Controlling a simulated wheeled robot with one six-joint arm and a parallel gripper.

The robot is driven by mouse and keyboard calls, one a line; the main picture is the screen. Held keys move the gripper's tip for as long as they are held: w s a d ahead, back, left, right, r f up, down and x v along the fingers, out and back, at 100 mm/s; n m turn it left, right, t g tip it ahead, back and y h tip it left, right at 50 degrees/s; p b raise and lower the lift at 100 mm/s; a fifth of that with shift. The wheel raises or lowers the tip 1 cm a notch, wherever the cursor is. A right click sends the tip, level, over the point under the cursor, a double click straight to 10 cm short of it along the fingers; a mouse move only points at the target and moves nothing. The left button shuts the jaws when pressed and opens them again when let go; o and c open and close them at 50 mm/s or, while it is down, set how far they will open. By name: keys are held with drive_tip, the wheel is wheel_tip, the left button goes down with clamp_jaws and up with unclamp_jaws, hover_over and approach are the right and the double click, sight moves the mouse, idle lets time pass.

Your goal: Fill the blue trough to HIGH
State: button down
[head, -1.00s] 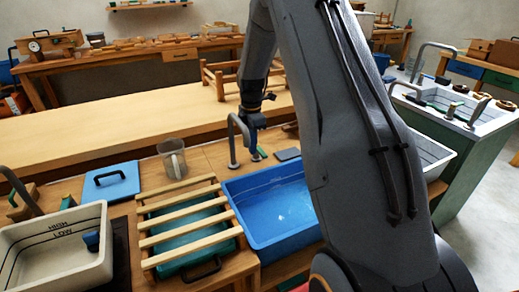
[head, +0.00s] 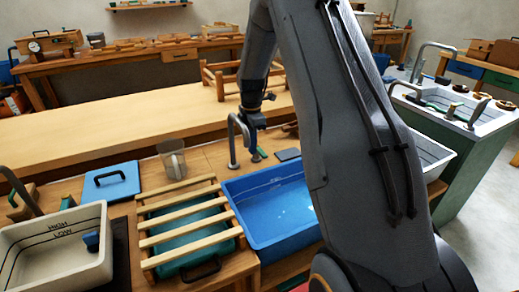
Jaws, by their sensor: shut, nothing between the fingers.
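The blue trough (head: 252,226) stands on the bench in the middle, partly hidden by my arm on its right. A little bright glint shows on its floor or on water in it; I cannot tell the level, and its marks are too small to read. A grey faucet (head: 234,135) stands behind it. A small green-ended handle (head: 259,154) sits by the faucet's base. My gripper (head: 252,124) is shut and empty, just above and behind that handle, beside the faucet. I cannot tell whether it touches the handle.
A cream trough (head: 92,262) with HIGH and LOW lines stands at left. A slatted wooden rack (head: 150,240) covers a teal trough. A clear jug (head: 172,160) and a blue lidded board (head: 111,180) stand behind. Another sink (head: 470,113) is at right.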

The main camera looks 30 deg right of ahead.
drive_tip(key=shift+f, duration=0.15)
idle(0.5)
drive_tip(key=shift+f+b, duration=0.5)
drive_tip(key=shift+f, duration=1.05)
drive_tip(key=shift+d, duration=2.55)
wheel_tip(320, 180, up, 4)
drive_tip(key=shift+p, duration=1.15)
drive_tip(key=shift+w, duration=0.1)
